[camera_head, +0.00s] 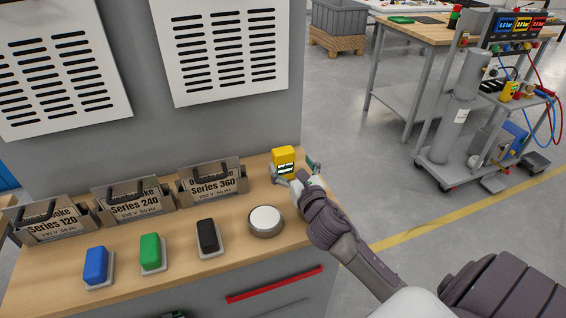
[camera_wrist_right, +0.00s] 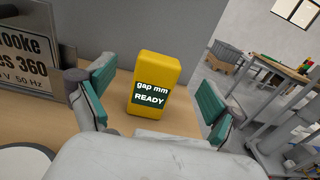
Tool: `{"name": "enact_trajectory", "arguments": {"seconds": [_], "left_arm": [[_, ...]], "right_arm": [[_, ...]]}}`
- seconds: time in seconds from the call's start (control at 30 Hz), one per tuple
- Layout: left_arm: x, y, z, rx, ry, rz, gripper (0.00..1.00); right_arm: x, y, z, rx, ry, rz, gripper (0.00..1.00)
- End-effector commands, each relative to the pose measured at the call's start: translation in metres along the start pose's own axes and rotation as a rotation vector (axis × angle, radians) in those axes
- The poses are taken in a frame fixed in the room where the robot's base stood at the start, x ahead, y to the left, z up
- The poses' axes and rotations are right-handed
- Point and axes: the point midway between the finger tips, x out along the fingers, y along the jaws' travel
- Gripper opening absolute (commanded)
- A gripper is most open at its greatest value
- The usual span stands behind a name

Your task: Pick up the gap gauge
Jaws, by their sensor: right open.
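The gap gauge is a yellow upright block (camera_head: 284,157) at the right back end of the wooden bench. In the right wrist view its dark screen reads "gap mm READY" on the gauge (camera_wrist_right: 155,82). My right gripper (camera_head: 296,174) is open, with one teal-padded finger on each side of the gauge. In the right wrist view the gripper (camera_wrist_right: 155,105) shows a gap between each finger and the gauge. A small dark and green piece at the bottom edge of the head view may be part of my left gripper; its fingers cannot be made out.
On the bench (camera_head: 190,258) stand a round silver-rimmed disc (camera_head: 265,219), black (camera_head: 208,236), green (camera_head: 150,251) and blue (camera_head: 95,265) blocks, and labelled holders, the nearest reading Series 360 (camera_head: 213,183). A grey wall (camera_head: 145,110) rises behind. A cart (camera_head: 465,150) stands right, beyond open floor.

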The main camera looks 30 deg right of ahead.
Motion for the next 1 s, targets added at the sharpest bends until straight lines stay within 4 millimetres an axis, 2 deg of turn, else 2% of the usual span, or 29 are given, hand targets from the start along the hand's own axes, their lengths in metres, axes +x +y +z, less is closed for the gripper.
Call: {"name": "enact_trajectory", "arguments": {"seconds": [0.23, 0.37, 0.53, 0.8, 1.0], "left_arm": [[-0.003, -0.003, -0.018, 0.001, 0.025, -0.003, 0.4], [-0.009, -0.004, -0.028, 0.001, 0.042, -0.004, 0.4], [-0.009, -0.003, -0.027, 0.002, 0.04, -0.003, 0.4], [-0.009, -0.001, -0.02, 0.002, 0.029, -0.001, 0.4], [-0.009, 0.001, -0.016, 0.002, 0.024, 0.001, 0.4]], "right_arm": [[0.02, 0.0, 0.001, 0.003, 0.0, -0.001, 0.92], [0.041, -0.001, 0.003, 0.003, -0.001, -0.002, 0.92], [0.06, -0.001, 0.001, 0.002, 0.001, -0.001, 0.92], [0.062, 0.0, 0.001, 0.001, 0.0, 0.001, 0.92], [0.062, -0.001, 0.001, 0.001, 0.0, 0.0, 0.58]]}}
